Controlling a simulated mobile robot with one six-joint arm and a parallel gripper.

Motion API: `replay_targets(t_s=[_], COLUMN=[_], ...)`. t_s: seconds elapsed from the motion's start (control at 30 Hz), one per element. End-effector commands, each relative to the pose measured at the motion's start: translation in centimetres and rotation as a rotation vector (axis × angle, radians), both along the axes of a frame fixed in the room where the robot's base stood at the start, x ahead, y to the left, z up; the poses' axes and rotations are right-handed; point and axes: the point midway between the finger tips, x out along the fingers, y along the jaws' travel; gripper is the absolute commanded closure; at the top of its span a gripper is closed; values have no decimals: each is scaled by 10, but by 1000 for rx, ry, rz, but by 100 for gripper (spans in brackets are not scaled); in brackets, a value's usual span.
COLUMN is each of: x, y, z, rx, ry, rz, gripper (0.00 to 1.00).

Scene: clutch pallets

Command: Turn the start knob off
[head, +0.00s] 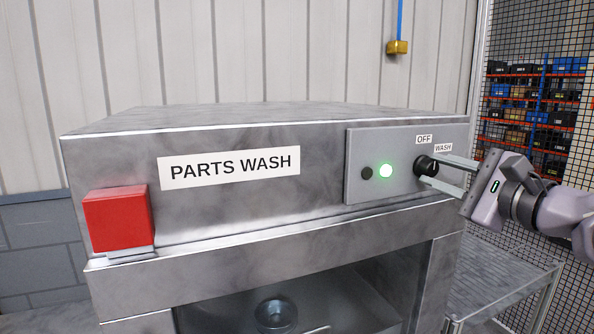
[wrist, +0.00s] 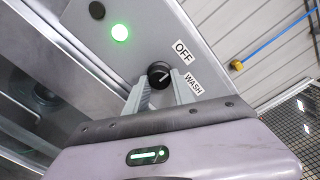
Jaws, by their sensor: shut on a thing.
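The start knob (head: 427,165) is a round black knob on the grey control panel (head: 357,187) at the right of the parts washer. It also shows in the wrist view (wrist: 159,73), with a light pointer line slanting toward the WASH label (wrist: 193,83). The OFF label (wrist: 182,51) sits beside it. My gripper (head: 430,169) comes from the right, its two fingers on either side of the knob, shut on it. The fingers hide part of the knob's sides. A green lamp (head: 386,170) is lit left of the knob, next to a dark round button (head: 366,173).
A red box (head: 118,218) sits at the washer's front left. The PARTS WASH sign (head: 229,167) is on the front. Below is an open bay with a round metal part (head: 276,314). A mesh fence (head: 540,60) and shelves stand at the right.

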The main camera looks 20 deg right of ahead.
Motion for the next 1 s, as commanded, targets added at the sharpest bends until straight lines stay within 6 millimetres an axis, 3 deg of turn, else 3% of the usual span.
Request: replay_targets(t_s=[0.37,0.4,0.5,0.83,1.0], x=[0,0,0,-2,-31], y=[0,0,0,0,-4], z=[0,0,0,0,1], rx=[-5,-4,-4,-4,-4], ry=[0,0,0,0,0], rz=[0,0,0,0,-5], gripper=[100,68,49,48,48])
